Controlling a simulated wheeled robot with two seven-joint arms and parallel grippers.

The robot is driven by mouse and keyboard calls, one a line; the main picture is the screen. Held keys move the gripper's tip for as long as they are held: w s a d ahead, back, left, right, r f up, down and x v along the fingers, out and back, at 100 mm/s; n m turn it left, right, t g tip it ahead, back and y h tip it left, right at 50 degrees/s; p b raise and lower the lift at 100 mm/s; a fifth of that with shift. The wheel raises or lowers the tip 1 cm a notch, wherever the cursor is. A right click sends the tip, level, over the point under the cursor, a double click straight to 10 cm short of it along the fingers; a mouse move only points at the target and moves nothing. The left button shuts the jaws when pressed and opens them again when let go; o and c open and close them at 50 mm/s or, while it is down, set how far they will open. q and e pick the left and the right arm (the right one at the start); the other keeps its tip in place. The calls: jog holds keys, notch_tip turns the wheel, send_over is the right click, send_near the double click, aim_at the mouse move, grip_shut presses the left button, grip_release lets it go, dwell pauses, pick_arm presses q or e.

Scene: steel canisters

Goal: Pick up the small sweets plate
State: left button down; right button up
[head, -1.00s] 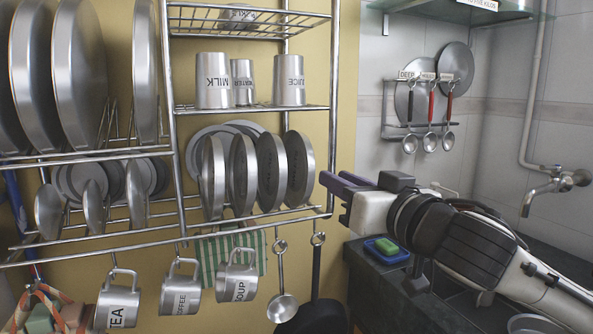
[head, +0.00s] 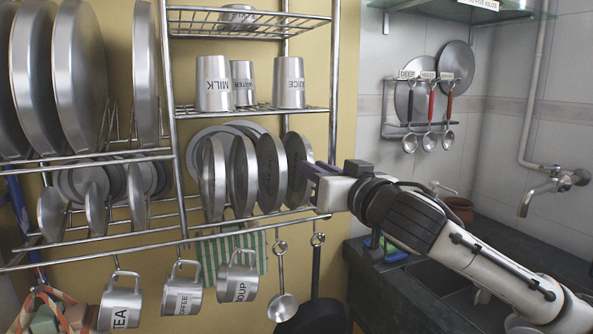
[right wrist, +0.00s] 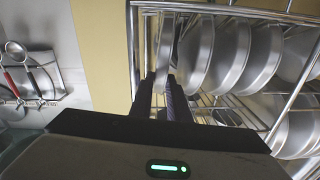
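Several small steel plates stand on edge in the middle rack shelf, with lettering on their faces too dark to read, so I cannot tell which is the sweets plate. The rightmost plate (head: 296,152) is closest to my right gripper (head: 308,170). My left gripper is not in view.
Steel rack rails (head: 265,218) run below the plates. Labelled cups, including the milk cup (head: 213,85), stand above, and mugs such as the soup mug (head: 238,283) hang below. Large plates (head: 85,70) stand at left. A sink counter (head: 400,290) lies at right.

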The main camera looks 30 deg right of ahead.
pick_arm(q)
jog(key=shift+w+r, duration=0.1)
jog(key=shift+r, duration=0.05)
pick_arm(e)
grip_shut()
